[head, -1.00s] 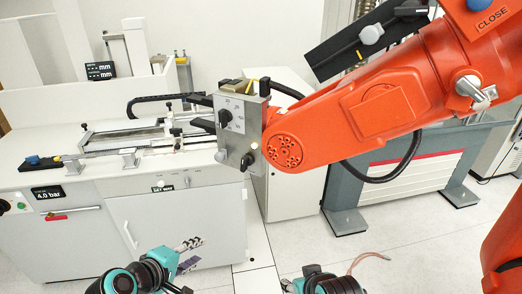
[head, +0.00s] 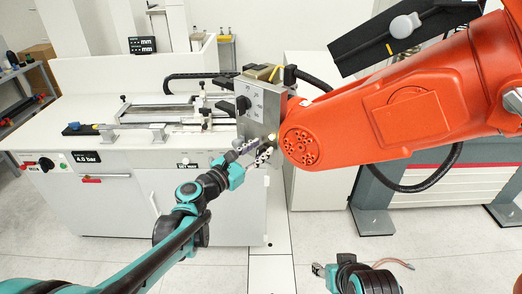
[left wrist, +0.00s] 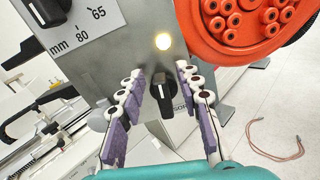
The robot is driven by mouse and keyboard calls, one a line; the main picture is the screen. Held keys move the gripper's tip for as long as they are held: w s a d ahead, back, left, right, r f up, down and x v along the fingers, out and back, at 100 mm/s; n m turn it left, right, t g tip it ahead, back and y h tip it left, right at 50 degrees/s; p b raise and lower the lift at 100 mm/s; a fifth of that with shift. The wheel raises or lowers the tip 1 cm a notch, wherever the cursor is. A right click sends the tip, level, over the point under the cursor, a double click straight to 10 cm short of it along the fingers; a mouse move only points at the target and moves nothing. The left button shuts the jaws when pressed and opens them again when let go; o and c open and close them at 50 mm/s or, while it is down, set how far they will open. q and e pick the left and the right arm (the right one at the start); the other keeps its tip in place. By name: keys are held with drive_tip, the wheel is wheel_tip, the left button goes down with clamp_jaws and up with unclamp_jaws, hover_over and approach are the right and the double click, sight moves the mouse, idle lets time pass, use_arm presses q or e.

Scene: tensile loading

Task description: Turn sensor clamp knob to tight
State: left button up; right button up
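A grey panel (head: 257,112) is fixed at the end of the orange arm. Its lower black knob (left wrist: 161,92) has a pale pointer line running roughly up and down in the left wrist view. Lettering ending in "SOR" shows beside it, partly hidden. My left gripper (head: 255,152) is at the panel's lower part and also shows in the left wrist view (left wrist: 160,76). Its fingers are open, one on each side of the knob, with visible gaps. In the head view the gripper largely hides this knob. My right gripper (head: 319,269) is low, away from the panel; its finger opening is unclear.
An upper black knob (head: 243,104) sits on the panel near a dial marked mm, 80, 65 (left wrist: 83,22). A lit lamp (left wrist: 162,41) is just above the lower knob. The orange arm (head: 390,120) is close on the right.

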use_arm(q)
drive_tip(key=shift+w+d, duration=0.25)
drive_tip(key=shift+w, duration=0.05)
